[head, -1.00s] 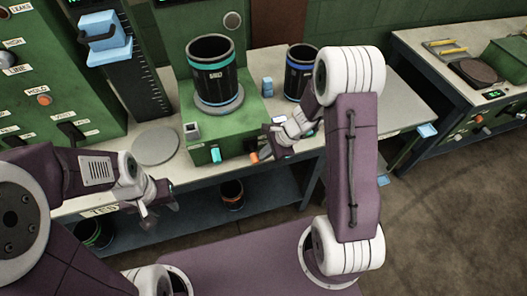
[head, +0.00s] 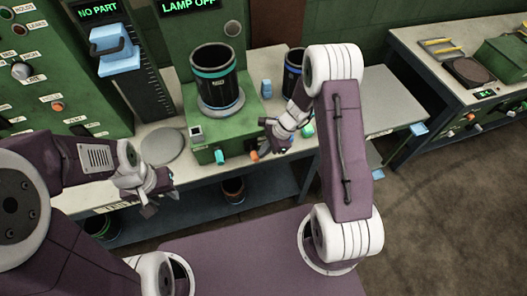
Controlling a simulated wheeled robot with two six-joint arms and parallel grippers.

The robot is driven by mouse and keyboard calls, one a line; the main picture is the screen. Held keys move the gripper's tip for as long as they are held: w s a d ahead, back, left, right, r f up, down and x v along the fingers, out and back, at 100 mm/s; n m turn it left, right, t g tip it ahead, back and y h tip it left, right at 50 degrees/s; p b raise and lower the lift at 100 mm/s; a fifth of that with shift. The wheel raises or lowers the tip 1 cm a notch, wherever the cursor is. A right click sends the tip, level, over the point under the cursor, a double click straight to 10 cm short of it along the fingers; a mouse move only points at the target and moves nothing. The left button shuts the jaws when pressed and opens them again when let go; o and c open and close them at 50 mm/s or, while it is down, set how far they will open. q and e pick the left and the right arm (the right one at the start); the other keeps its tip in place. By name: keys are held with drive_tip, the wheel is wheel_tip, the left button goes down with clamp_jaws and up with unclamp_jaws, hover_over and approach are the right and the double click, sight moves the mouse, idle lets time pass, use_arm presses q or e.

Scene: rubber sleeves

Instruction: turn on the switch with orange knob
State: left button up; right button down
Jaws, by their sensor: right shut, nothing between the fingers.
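The orange knob (head: 254,156) sits on the front of the green machine base (head: 207,149), right of a teal knob (head: 220,157). My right gripper (head: 264,139) is shut and empty, close beside and above the orange knob. Its fingers and wrist partly cover that corner of the base, and I cannot tell whether they touch the knob. My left gripper (head: 160,199) is open and empty in front of the bench edge, left of the base.
A black canister with teal bands (head: 214,82) stands on the base. A display (head: 190,4) reads "LAMP OFF". A round grey plate (head: 162,146) lies at left. A small blue object (head: 266,88) stands near the canister.

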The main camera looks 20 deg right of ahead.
drive_tip(key=shift+w+r, duration=0.15)
drive_tip(key=shift+r, duration=0.25)
drive_tip(key=shift+w+r+p, duration=0.15)
drive_tip(key=shift+r+p, duration=0.6)
drive_tip(key=shift+r, duration=0.1)
drive_tip(key=shift+s, duration=0.2)
drive_tip(key=shift+r, duration=0.1)
